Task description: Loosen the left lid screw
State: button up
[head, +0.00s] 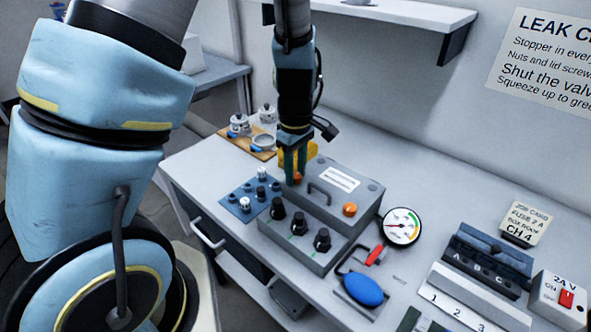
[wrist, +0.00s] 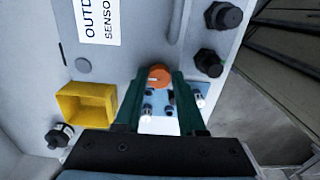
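The grey sensor box (head: 330,195) stands on the bench with a raised lid, a dark handle and a white label. The left lid screw, an orange slotted knob (wrist: 159,76), sits between my fingertips in the wrist view; in the head view it is partly hidden by the fingers. My gripper (head: 295,172) points down with green fingers. In the wrist view my gripper (wrist: 159,80) has a fingertip against each side of the knob, with no clear gap. The other orange lid screw (head: 349,209) is at the lid's right end, apart from my gripper.
Black knobs (head: 299,223) line the box's front. A blue mat (head: 250,198) with small fittings lies left of it, and a yellow bin (wrist: 86,103) is close to my fingers. A gauge (head: 401,227) and blue squeeze bulb (head: 362,289) are to the right.

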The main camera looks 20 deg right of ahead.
aim_at(296, 175)
jog(key=o, duration=0.3)
jog(key=shift+o, duration=0.2)
notch_tip(296, 175, up, 11)
jog(key=b, duration=0.1)
dwell(0.3)
jog(key=shift+f, duration=0.1)
jog(key=a+m+t, duration=0.1)
jog(key=a+m, duration=0.6)
jog(key=a, duration=1.8)
jog(key=shift+w+a+t, duration=0.3)
jog(key=shift+w+a, duration=0.05)
jog(key=shift+w, duration=0.1)
